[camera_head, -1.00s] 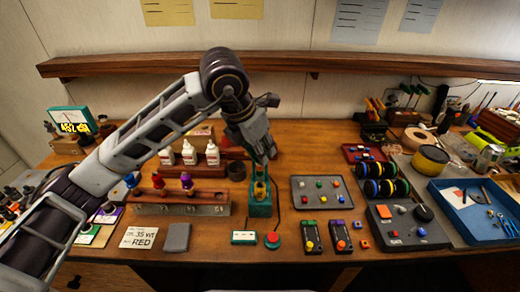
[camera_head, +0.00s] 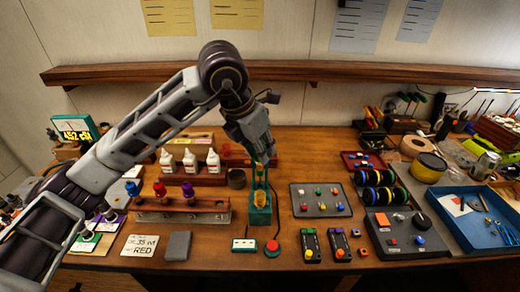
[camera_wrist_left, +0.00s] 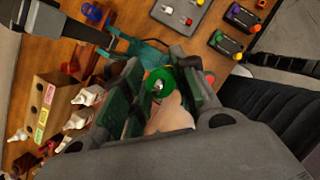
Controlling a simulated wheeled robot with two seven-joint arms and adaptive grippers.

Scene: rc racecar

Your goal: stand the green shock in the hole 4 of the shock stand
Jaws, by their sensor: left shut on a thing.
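My left gripper (camera_head: 262,160) is shut on the green shock, above the teal fixture (camera_head: 260,216). In the left wrist view, the round green cap of the green shock (camera_wrist_left: 158,80) shows between the fingers of my left gripper (camera_wrist_left: 162,92); its lower body is mostly hidden. The wooden shock stand (camera_head: 213,217) lies left of the teal fixture, with a metal strip along its front. A red shock (camera_head: 160,190) and a purple shock (camera_head: 188,192) stand upright in it, and its right end is free. A blue-topped piece (camera_head: 132,188) shows at its left end, partly behind my arm.
White bottles (camera_head: 190,162) stand in a rack behind the stand. A dark cup (camera_head: 237,179) stands between stand and fixture. A red button (camera_head: 272,247) and a small meter (camera_head: 244,244) lie in front. A grey tray (camera_head: 320,200) with coloured pieces is on the right.

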